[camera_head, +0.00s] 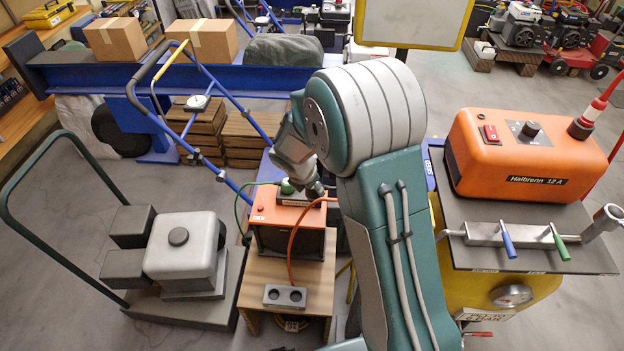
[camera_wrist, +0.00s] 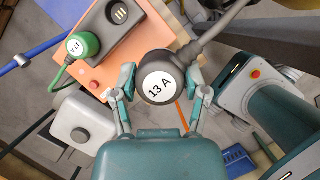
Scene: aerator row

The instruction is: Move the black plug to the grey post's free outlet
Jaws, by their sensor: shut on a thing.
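The black plug (camera_wrist: 181,62) has a round face with a white "13 A" label and a thick dark cable running to the upper right. My gripper (camera_wrist: 164,84) is shut on it, one finger on each side. Behind it in the wrist view is an orange box (camera_wrist: 168,22) bearing a dark grey outlet block (camera_wrist: 100,55). One outlet of the block is bare with slots showing; a green plug (camera_wrist: 84,44) sits in the other. In the head view the green plug (camera_head: 287,187) shows on the orange box, but my arm hides much there. I cannot tell which thing is the grey post.
A grey block with two round holes (camera_head: 285,297) sits on the wooden stand (camera_head: 262,270). A grey machine on a cart (camera_head: 183,250) stands left. An orange charger (camera_head: 525,155) is on a dark bench right. Open floor lies front left.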

